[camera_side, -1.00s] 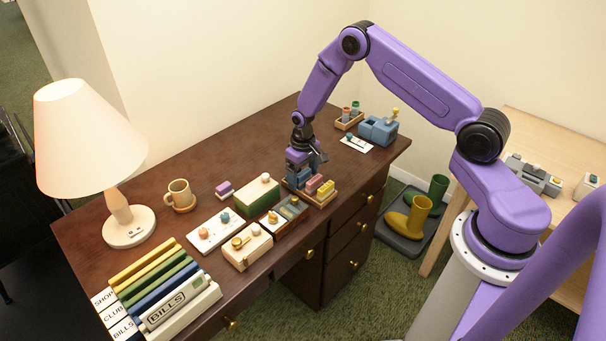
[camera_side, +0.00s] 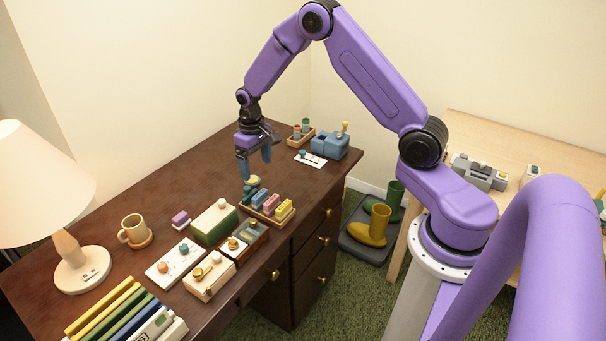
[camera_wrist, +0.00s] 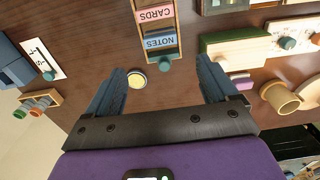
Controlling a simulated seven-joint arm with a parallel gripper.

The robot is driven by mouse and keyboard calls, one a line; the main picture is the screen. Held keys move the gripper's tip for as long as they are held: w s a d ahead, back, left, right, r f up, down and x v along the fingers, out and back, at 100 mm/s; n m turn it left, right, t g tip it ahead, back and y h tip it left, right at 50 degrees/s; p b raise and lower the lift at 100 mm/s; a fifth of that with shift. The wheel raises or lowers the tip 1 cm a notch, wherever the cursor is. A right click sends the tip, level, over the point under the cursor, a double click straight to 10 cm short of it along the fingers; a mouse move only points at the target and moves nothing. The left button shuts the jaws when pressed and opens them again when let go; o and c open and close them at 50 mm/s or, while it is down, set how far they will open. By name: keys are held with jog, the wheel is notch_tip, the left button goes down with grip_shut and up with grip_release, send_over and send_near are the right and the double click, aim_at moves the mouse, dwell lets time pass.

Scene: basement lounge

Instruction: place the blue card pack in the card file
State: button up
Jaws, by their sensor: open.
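The card file, a small wooden tray (camera_side: 276,220), stands on the dark desk. In the side view it holds a blue block (camera_side: 248,195) at its left end, then pink and yellow ones. In the wrist view the file's wood rim (camera_wrist: 178,30) frames a pink CARDS label and a blue NOTES label (camera_wrist: 160,42); a teal knob is at the near end. I cannot tell whether the blue block is the blue card pack or a divider. My gripper (camera_side: 254,169) is above the file's left end, clear of it, fingers apart and empty; it also shows in the wrist view (camera_wrist: 161,68).
A round yellow-topped item (camera_side: 252,181) stands by the file. A green-sided box (camera_side: 214,222), a compartment tray (camera_side: 250,243) and a knobbed white board (camera_side: 175,262) lie left of the file. A blue box (camera_side: 330,146) stands behind. Bare desk lies behind the mug (camera_side: 135,231).

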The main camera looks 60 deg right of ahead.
jog(key=s+a+r+n, duration=0.6)
jog(key=s+a+r, duration=0.65)
jog(key=s, duration=0.35)
jog(key=s+d+r+n, duration=0.1)
jog(key=s+n, duration=0.2)
jog(key=s, duration=0.7)
jog(key=s+r+n, duration=0.2)
jog(key=s+n, duration=0.1)
jog(key=s, duration=0.7)
jog(key=shift+d+n, duration=0.3)
jog(key=shift+d, duration=0.05)
